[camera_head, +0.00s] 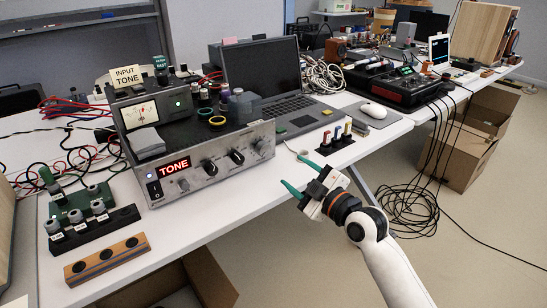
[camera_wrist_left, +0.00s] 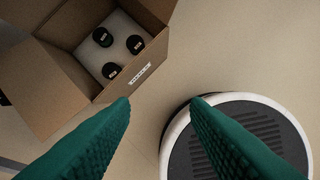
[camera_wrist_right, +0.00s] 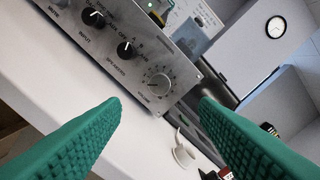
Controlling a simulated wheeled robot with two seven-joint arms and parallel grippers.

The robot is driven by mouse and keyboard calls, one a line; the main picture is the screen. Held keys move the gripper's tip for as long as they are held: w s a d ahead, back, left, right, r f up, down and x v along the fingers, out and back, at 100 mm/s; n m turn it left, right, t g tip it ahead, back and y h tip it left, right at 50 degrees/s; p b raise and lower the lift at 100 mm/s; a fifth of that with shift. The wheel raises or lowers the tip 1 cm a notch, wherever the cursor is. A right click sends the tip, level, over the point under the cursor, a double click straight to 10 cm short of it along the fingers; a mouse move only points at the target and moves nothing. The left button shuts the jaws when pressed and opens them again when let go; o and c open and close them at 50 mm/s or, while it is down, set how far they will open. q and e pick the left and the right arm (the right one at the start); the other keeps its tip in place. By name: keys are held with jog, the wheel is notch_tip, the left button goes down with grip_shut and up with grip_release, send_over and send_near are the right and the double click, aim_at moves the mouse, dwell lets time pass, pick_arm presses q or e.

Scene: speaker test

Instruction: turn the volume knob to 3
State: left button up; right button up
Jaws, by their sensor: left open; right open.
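The amplifier (camera_head: 196,163) with a red TONE display stands on the white table. Its front has two black knobs and, at the right end, a silver knob (camera_head: 258,147), which looks like the volume knob. In the right wrist view the silver knob (camera_wrist_right: 157,86) shows with a dial scale around it; its setting is too small to read. My right gripper (camera_head: 299,175) is open and empty, in front of and right of the amplifier, apart from the knob. My left gripper (camera_wrist_left: 160,101) is open and empty, above the floor, outside the head view.
A laptop (camera_head: 262,75) stands behind the amplifier. A black holder with coloured plugs (camera_head: 337,137) is right of it. A wooden block (camera_head: 106,260) and a black strip with grey-topped pieces (camera_head: 95,229) lie at the left front. A cardboard box (camera_wrist_left: 80,75) is on the floor.

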aim_at(265, 150)
jog(key=b+x, duration=0.1)
jog(key=x, duration=0.8)
jog(key=shift+w+a, duration=0.15)
jog(key=shift+a, duration=0.05)
jog(key=shift+x, duration=0.8)
pick_arm(q)
jog(key=shift+s+a, duration=0.1)
jog(key=shift+s, duration=0.15)
pick_arm(e)
jog(key=c, duration=1)
pick_arm(q)
jog(key=shift+r, duration=0.1)
pick_arm(e)
jog(key=shift+o, duration=0.2)
